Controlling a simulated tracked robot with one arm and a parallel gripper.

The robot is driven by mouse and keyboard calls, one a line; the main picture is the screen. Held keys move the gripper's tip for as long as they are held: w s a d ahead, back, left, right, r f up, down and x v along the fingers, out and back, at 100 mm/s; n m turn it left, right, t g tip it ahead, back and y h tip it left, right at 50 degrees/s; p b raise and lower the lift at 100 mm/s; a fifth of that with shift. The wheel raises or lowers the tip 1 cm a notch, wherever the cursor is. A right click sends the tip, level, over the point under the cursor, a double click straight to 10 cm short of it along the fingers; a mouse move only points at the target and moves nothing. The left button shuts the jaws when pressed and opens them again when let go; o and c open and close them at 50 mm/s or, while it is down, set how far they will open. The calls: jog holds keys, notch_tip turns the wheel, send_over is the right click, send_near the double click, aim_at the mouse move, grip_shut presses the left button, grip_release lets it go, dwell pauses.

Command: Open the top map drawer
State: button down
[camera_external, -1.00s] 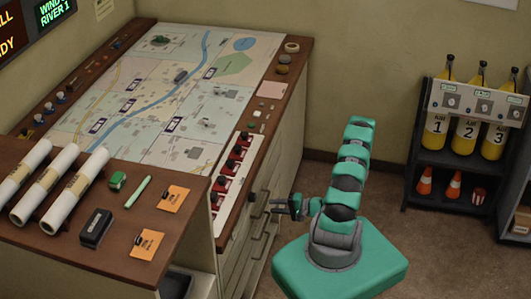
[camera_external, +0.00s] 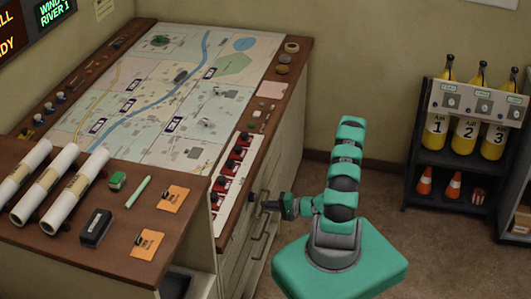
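The map drawers are in the pale front of the console, on its right side, and look closed. The top map drawer's dark handle (camera_external: 263,194) is high on that front, with lower handles (camera_external: 258,246) beneath it. My gripper (camera_external: 268,206) is at the drawer front, its fingertips at or very near the top handle. The fingers are small and overlap the dark handle from this view, so I cannot tell whether they touch it or have closed on it.
The map table (camera_external: 150,105) is above the drawers, with a strip of red switches (camera_external: 231,165) along its near right edge. A side desk (camera_external: 115,250) with rolled maps stands at left. The floor (camera_external: 375,190) between my base and the bottle rack (camera_external: 465,165) is clear.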

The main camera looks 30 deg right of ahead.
jog(key=f+v, duration=0.2)
jog(key=v, duration=0.7)
jog(key=f+v, duration=0.2)
jog(key=v, duration=0.7)
jog(key=shift+b+v, duration=0.3)
jog(key=shift+v, duration=0.45)
jog(key=shift+s+f, duration=0.1)
jog(key=shift+f, duration=0.1)
jog(key=c, duration=1.5)
grip_release()
jog(key=shift+r, duration=0.1)
jog(key=v, duration=1.2)
